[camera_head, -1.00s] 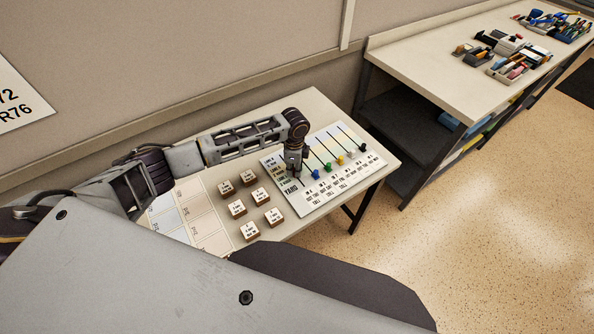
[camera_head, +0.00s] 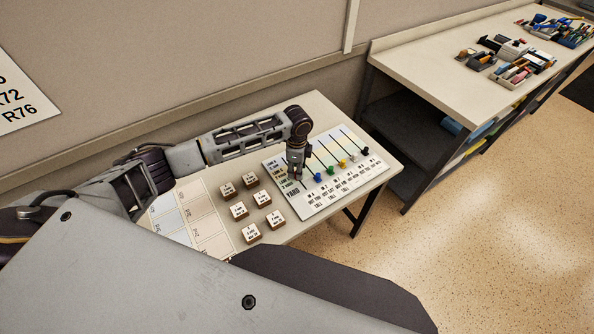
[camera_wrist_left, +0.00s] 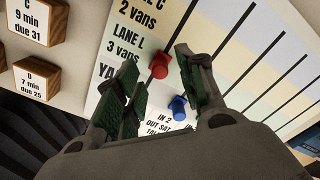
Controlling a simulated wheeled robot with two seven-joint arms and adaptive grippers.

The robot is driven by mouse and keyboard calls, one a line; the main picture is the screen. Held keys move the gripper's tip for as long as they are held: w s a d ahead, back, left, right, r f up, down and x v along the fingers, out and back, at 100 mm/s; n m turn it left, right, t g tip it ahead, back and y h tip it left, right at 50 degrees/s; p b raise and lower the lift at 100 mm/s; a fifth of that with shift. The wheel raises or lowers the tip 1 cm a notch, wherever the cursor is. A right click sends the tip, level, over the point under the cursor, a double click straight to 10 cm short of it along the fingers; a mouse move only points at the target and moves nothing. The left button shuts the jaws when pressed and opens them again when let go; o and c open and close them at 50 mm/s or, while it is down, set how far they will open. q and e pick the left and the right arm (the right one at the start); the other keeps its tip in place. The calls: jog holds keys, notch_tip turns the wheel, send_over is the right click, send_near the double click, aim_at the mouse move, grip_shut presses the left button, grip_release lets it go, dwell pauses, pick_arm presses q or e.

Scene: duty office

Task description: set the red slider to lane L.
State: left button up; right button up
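The slider board (camera_head: 326,200) lies on the small table, with lane labels at its left edge. The red slider (camera_wrist_left: 160,65) shows in the left wrist view, to the right of the "LANE L, 3 vans" label. It stands higher up its track than the blue slider (camera_wrist_left: 177,104). Its exact band is hard to tell. My left gripper (camera_wrist_left: 157,58) is open, its fingers on either side of the red slider with visible gaps; no grip shows. My right gripper is not in view.
Green (camera_head: 331,171), yellow (camera_head: 343,164) and black (camera_head: 365,151) sliders stand to the right of the blue one. Several labelled wooden blocks (camera_head: 238,211) stand left of the board. A long bench (camera_head: 430,70) with office items is at the back right.

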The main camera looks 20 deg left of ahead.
pick_arm(q)
notch_tip(320, 180, up, 10)
dwell(0.6)
jog(key=shift+s, duration=0.1)
dwell(0.4)
